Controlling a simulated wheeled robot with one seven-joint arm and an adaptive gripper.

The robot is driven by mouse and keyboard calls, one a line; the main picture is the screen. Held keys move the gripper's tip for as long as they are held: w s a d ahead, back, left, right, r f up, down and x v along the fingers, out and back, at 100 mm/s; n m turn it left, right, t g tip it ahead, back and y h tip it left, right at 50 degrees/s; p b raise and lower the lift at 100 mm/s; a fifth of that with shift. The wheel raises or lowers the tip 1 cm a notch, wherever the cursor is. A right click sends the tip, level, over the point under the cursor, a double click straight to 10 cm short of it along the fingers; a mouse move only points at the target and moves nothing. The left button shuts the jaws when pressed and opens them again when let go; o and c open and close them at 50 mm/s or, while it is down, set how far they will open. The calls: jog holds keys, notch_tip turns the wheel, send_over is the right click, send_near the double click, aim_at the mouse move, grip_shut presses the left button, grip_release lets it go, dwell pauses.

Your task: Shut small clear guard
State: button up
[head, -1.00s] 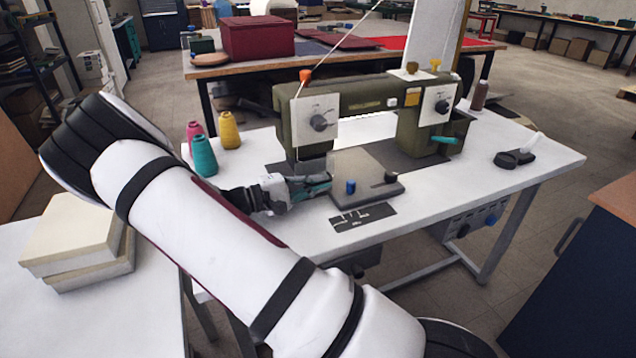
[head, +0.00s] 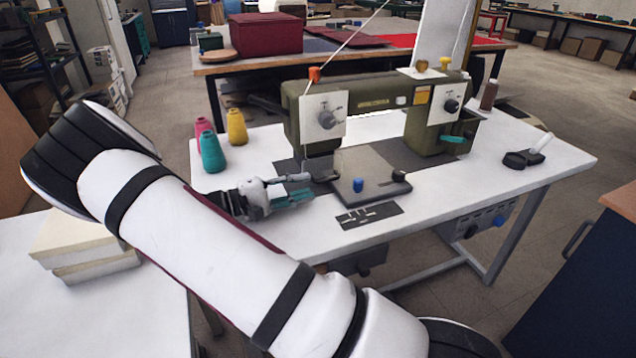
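The olive-green sewing machine (head: 375,100) stands on a white table. A grey plate (head: 370,194) with a blue knob (head: 358,185) and a black knob (head: 399,176) lies at its front. The small clear guard seems to be the faint see-through panel (head: 352,163) by the needle end, above the plate. Its edges are hard to make out, and I cannot tell its exact angle. My gripper (head: 304,186) is left of the plate, low over the table. Its grey and teal fingers are spread apart, with nothing seen between them. The fingertips appear just short of the plate.
Pink, teal and yellow thread cones (head: 212,152) stand on the table behind my gripper. A dark marked card (head: 369,215) lies in front of the plate. A black item with a white part (head: 527,153) is at the right. The table between is clear.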

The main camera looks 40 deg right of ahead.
jog(key=v, duration=0.5)
jog(key=shift+a, duration=0.35)
jog(key=s+a+r+m+y, duration=0.1)
jog(key=s+r+y, duration=0.5)
jog(key=s, duration=0.3)
jog(key=s+a+r+y, duration=0.1)
jog(key=s+r+y, duration=0.45)
jog(key=s, duration=0.35)
jog(key=s+a+r+n+t+y, duration=0.1)
jog(key=s+a+t+y, duration=0.25)
jog(key=s, duration=0.45)
jog(key=s+a+r+n+t+y, duration=0.1)
jog(key=s+a+r+t+y, duration=0.2)
jog(key=s, duration=0.6)
notch_tip(320, 180, up, 17)
jog(key=a+t+p, duration=0.1)
jog(key=t+p, duration=0.1)
jog(key=p, duration=1.4)
jog(key=shift+w+a+t+h, duration=0.15)
jog(key=shift+a+t+h, duration=0.15)
jog(key=shift+a+t, duration=0.05)
jog(key=shift+f, duration=0.1)
